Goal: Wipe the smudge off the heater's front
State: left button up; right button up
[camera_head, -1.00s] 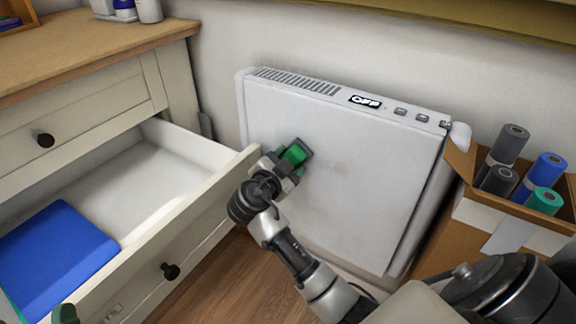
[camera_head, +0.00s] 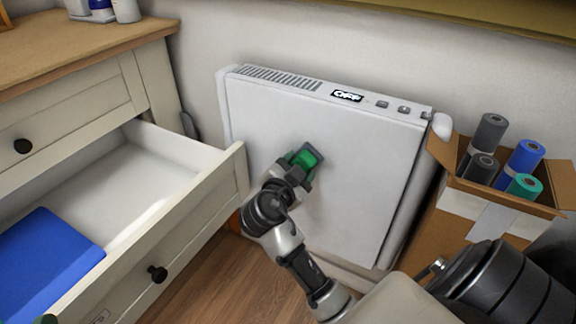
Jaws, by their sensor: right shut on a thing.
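The white heater (camera_head: 270,215) leans along the wall, with a vent, a display reading OFF and buttons along its top edge. My right gripper (camera_head: 304,160) is at the upper middle of its front panel, shut on a small dark grey pad (camera_head: 317,153) that appears to touch the panel. Green shows at the jaws. I cannot make out a clear smudge; the pad and gripper cover part of the front. A dark green tip (camera_head: 48,320) at the bottom left edge may be my left gripper, almost wholly cut off.
An open drawer (camera_head: 185,220) with a blue folder-like thing (camera_head: 45,255) juts out left of the heater. A cardboard box (camera_head: 445,215) with several rolls stands close on the right. Wood floor (camera_head: 215,290) shows between.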

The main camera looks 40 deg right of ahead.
pick_arm(q)
jog(key=shift+s+r, duration=0.1)
jog(key=shift+r, duration=0.1)
pick_arm(e)
jog(key=shift+s+d, duration=0.3)
jog(key=shift+s, duration=0.2)
